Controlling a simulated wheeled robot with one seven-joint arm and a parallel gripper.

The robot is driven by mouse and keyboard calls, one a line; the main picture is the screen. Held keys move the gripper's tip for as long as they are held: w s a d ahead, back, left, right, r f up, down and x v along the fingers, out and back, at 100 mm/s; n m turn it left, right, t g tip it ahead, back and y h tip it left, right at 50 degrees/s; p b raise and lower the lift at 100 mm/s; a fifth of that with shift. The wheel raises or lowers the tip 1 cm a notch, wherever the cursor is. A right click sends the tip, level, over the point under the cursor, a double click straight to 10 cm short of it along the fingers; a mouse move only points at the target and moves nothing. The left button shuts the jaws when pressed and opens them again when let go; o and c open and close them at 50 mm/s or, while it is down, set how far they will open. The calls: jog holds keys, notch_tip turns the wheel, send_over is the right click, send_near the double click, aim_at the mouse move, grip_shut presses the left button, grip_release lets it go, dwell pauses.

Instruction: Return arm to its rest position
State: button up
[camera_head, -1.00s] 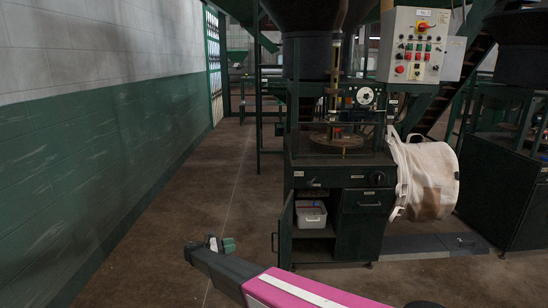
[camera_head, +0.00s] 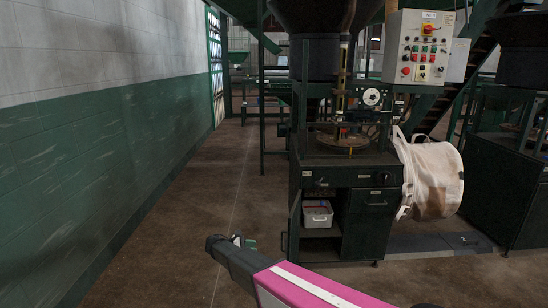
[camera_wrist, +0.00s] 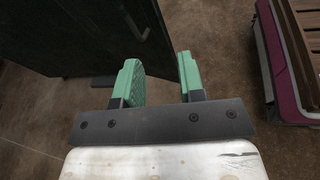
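My gripper (camera_wrist: 160,82) shows in the wrist view with its two green fingers apart and nothing between them. Bare brown floor and the edge of a dark cabinet lie beyond the fingers. In the head view my pink and dark grey arm reaches in from the bottom. A green finger of my gripper (camera_head: 249,243) shows just past the arm's dark end, and the rest is hidden behind it. It is in front of and left of the open cabinet.
A dark machine cabinet (camera_head: 368,232) stands ahead with its left door (camera_head: 294,222) open and a white bin (camera_head: 318,214) inside. A white bulk bag (camera_head: 435,180) hangs at its right. A control panel (camera_head: 421,46) is above. The floor (camera_head: 180,225) along the left wall is clear.

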jog(key=s+d+r+m+g+y, duration=0.1)
jog(key=s+d+m+g+y, duration=0.25)
jog(key=d, duration=0.65)
jog(key=s+d+r+m+g+y, duration=0.1)
jog(key=s+d+m+y, duration=0.2)
jog(key=s+d+m, duration=0.5)
jog(key=s+d+r+m+t+y, duration=0.1)
jog(key=s+d+r+m+y, duration=0.4)
jog(key=d, duration=0.6)
jog(key=s+m+y, duration=0.2)
jog(key=s+y, duration=0.1)
jog(key=s, duration=0.1)
jog(key=shift+s+d+r, duration=0.15)
jog(key=shift+r, duration=0.1)
jog(key=shift+m, duration=0.25)
